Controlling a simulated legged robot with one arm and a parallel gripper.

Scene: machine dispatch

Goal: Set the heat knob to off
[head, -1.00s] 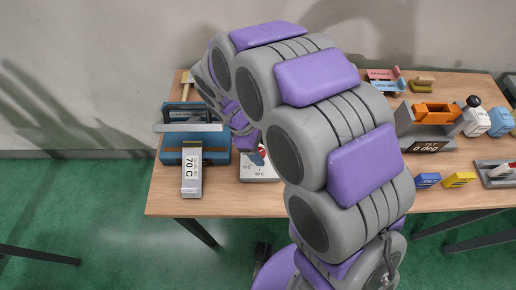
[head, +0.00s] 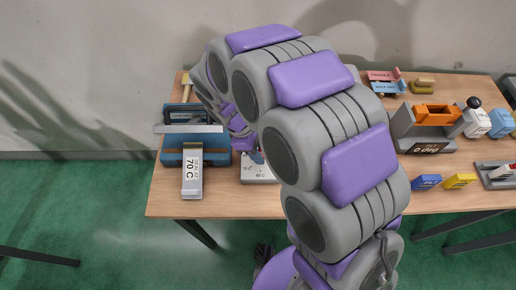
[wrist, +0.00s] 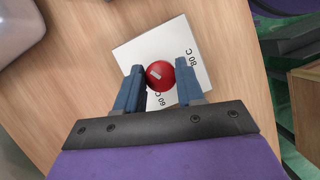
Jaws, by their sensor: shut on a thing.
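The heat knob (wrist: 160,75) is a round red knob with a white pointer mark, on a white plate (wrist: 196,29) printed with temperature labels, one of them "80 C". In the wrist view my gripper (wrist: 160,82) has its two blue fingers on either side of the knob, shut on it. The knob's pointer mark is tilted toward the upper left in that view. In the head view the white plate (head: 258,174) lies on the table to the right of a blue machine; my arm hides the knob there.
A grey device with an orange block (head: 435,114) and blue and yellow blocks stand at the right. The table front near the plate is bare.

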